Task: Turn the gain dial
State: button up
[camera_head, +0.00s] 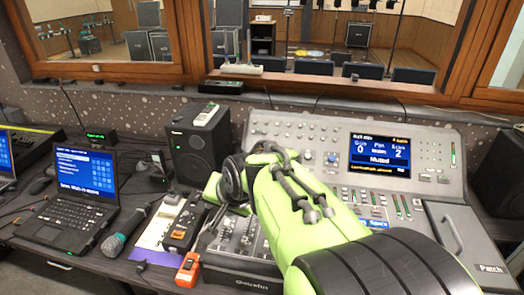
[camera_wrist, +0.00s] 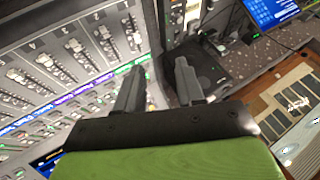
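The mixing console (camera_head: 430,150) stands on the right half of the desk. Its screen (camera_head: 380,155) reads gain 0, a pan line, a 2 and "Muted". Small knobs lie left of the screen, among them a blue knob (camera_head: 333,158); I cannot tell which one is the gain dial. My green arm reaches across the console's left part and hides some of it. In the wrist view my gripper (camera_wrist: 158,75) has its two dark fingers apart with nothing between them. Console faders (camera_wrist: 75,50) lie to the left of the fingers there.
A black speaker (camera_head: 198,145) stands left of the console. A laptop (camera_head: 75,195), a microphone (camera_head: 125,228), an orange device (camera_head: 188,270) and a small mixer (camera_head: 240,240) crowd the desk. A window (camera_head: 310,45) is behind.

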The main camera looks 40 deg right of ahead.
jog(key=w+d+f+m+t+b, duration=0.1)
jog(key=w+d+f+m, duration=0.3)
jog(key=d, duration=0.3)
jog(key=w+d+f+m+t+b, duration=0.1)
jog(key=w+d+f+m+t, duration=0.1)
jog(key=w+d+m, duration=0.45)
jog(key=s+d+f+m+t+h+b, duration=0.1)
jog(key=s+d+m, duration=0.1)
jog(key=d+m, duration=0.35)
jog(key=s+d+f+m+t+h+b, duration=0.1)
jog(key=s+d+m+t, duration=0.1)
jog(key=d, duration=0.6)
jog(key=s+d+f+m+t+h, duration=0.1)
jog(key=s+d+m, duration=0.2)
jog(key=d, duration=0.4)
jog(key=x, duration=0.5)
jog(key=b+x, duration=0.1)
jog(key=x, duration=0.4)
jog(key=b+x, duration=0.1)
jog(key=x, duration=0.5)
jog(key=shift+s+d+f, duration=0.1)
jog(key=shift+d+f, duration=0.05)
jog(key=shift+d, duration=0.15)
jog(key=shift+h, duration=0.3)
grip_shut()
